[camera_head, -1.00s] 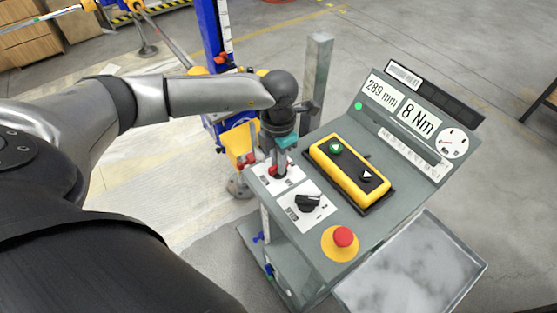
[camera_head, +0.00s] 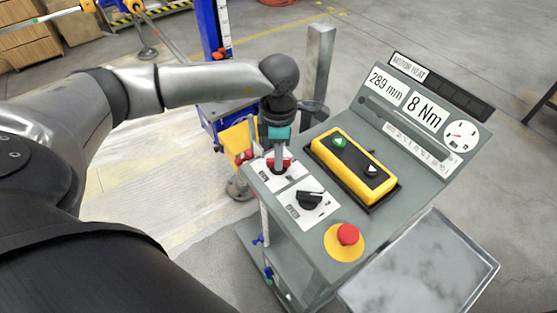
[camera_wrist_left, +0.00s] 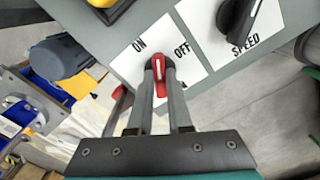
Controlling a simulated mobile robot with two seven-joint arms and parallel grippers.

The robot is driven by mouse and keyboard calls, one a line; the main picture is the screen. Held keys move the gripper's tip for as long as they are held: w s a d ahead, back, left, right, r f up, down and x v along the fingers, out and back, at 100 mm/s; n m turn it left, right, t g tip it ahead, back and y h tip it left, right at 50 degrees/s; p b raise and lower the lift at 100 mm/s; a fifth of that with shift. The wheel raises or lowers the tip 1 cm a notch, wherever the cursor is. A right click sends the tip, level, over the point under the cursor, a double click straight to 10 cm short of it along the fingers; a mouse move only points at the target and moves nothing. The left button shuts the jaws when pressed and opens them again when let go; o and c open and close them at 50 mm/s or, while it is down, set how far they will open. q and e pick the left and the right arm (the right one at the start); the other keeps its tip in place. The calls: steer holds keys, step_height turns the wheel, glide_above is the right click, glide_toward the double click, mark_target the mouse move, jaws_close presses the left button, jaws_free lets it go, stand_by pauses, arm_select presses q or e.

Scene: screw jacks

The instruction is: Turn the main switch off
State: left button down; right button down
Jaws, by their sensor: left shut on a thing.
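The main switch is a small red handle with a white stripe (camera_wrist_left: 158,73) on a white plate, with ON printed to its upper left and OFF to its upper right in the left wrist view. My left gripper (camera_wrist_left: 159,82) is shut on this handle, one finger on each side. In the head view the gripper (camera_head: 278,160) points down at the near left corner of the grey console (camera_head: 317,236), hiding most of the handle. I cannot tell exactly which mark the handle points to. My right gripper is not in view.
A black speed knob (camera_head: 310,200) sits close beside the switch. A red stop button (camera_head: 347,234) on yellow and a yellow box with two buttons (camera_head: 350,166) are also on the console. A metal post (camera_head: 319,75) stands behind. A grey tray (camera_head: 420,270) is at lower right.

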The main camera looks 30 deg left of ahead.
arm_select(q)
steer(key=m+b, duration=0.4)
steer(key=m, duration=0.2)
steer(key=shift+f+m+b, duration=0.1)
steer(key=shift+m+b, duration=0.2)
steer(key=m+b, duration=0.3)
steer(key=m, duration=0.1)
steer(key=shift+m, duration=0.4)
steer(key=c, duration=0.8)
jaws_free()
steer(key=shift+c, duration=0.2)
steer(key=shift+r, duration=0.2)
step_height(320, 180, up, 15)
steer(key=shift+p, duration=0.4)
